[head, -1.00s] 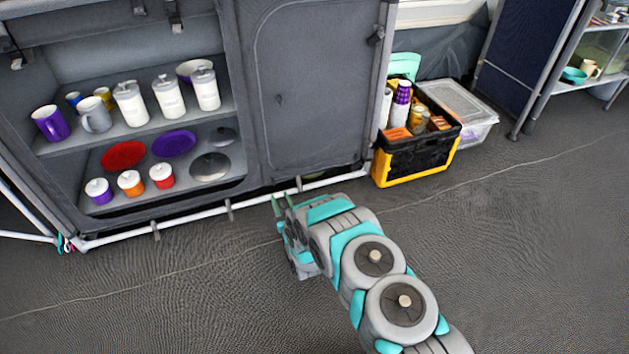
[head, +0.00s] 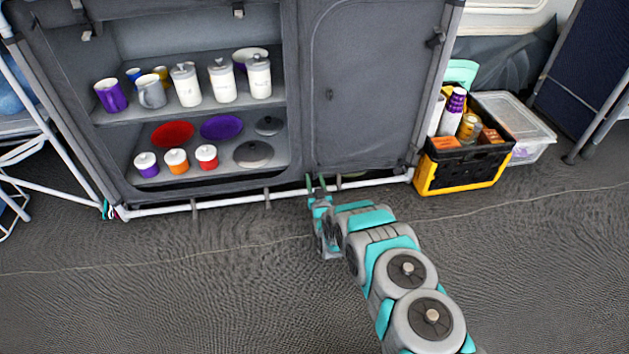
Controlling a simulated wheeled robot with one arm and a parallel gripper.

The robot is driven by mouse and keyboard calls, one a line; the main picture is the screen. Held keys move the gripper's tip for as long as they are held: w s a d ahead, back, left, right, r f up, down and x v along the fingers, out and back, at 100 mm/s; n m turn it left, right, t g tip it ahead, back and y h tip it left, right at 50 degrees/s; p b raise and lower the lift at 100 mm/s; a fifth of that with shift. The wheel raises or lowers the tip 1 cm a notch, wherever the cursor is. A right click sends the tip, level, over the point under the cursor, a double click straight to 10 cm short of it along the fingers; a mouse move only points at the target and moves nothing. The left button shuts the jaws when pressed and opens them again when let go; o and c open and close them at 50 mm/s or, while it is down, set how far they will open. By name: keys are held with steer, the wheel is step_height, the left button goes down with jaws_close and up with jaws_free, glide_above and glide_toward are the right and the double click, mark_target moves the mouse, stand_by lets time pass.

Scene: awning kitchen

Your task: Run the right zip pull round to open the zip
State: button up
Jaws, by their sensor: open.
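The grey fabric cupboard stands ahead. Its right door panel (head: 368,85) is closed, with a curved zip seam along its left side and top.
The open left half holds mugs, canisters (head: 222,82), plates and small lidded pots (head: 177,161). A black and yellow crate (head: 462,170) stands right of the cupboard, beside a clear lidded box (head: 515,125). White frame legs stand at left. The floor in front is clear.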

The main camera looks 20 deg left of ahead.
steer(key=shift+c, duration=0.4)
jaws_close()
stand_by(1.0)
